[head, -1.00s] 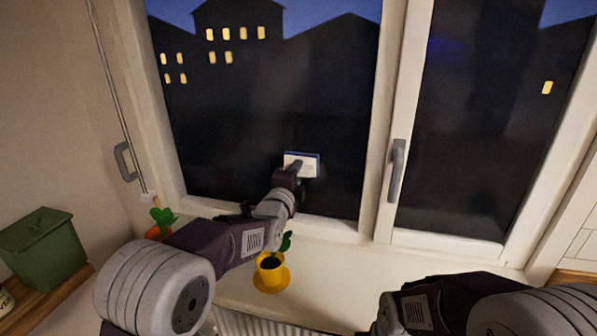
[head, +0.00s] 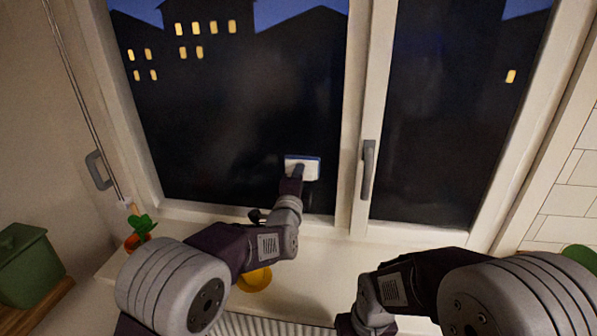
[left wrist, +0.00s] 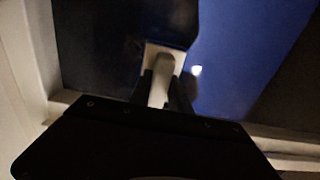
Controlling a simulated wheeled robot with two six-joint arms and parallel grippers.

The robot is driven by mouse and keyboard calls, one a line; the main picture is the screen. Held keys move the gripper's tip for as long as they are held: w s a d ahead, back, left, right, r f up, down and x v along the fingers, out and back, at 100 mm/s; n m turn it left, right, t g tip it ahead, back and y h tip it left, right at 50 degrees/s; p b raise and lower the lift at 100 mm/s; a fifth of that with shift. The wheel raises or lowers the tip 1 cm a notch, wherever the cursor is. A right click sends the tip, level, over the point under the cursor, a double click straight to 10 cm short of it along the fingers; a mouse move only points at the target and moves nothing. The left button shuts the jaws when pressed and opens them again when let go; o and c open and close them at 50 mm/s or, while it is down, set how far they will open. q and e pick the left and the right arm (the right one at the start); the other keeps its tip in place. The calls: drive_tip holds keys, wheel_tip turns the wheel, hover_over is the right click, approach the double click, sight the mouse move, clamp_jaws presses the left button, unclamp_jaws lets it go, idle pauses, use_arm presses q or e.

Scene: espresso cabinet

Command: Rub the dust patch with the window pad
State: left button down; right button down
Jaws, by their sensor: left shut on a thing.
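The window pad (head: 310,170) is a white block with a blue edge, at the lower right part of the left window pane (head: 235,125). My left gripper (head: 298,173) is shut on its handle. The left wrist view shows the pale handle (left wrist: 160,80) between the two dark fingers, with the pad at the dark glass. I cannot tell for sure whether the pad touches the glass. I cannot make out a dust patch on the dark pane. My right arm is low at the right, and its gripper's fingers do not show clearly.
The window handle (head: 368,170) sits on the frame post right of the pad. On the sill are a yellow pot (head: 256,279), partly behind my left arm, and a plant in an orange pot (head: 138,240). A green box (head: 24,265) stands at the left.

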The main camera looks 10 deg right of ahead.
use_arm(q)
drive_tip(key=shift+w+a+f, duration=0.1)
drive_tip(key=shift+w+a, duration=0.05)
drive_tip(key=shift+a, duration=0.2)
drive_tip(key=shift+w+a+b, duration=0.25)
drive_tip(key=shift+a, duration=0.5)
drive_tip(key=shift+w+a+b, duration=0.2)
drive_tip(key=shift+a+b, duration=0.05)
drive_tip(key=shift+a, duration=0.45)
drive_tip(key=a+b, duration=0.1)
drive_tip(key=a, duration=0.1)
drive_tip(key=w+a+b, duration=0.1)
drive_tip(key=a, duration=0.1)
drive_tip(key=w+a+b, duration=0.1)
drive_tip(key=a, duration=0.2)
drive_tip(key=shift+w+a, duration=0.1)
drive_tip(key=shift+w, duration=0.05)
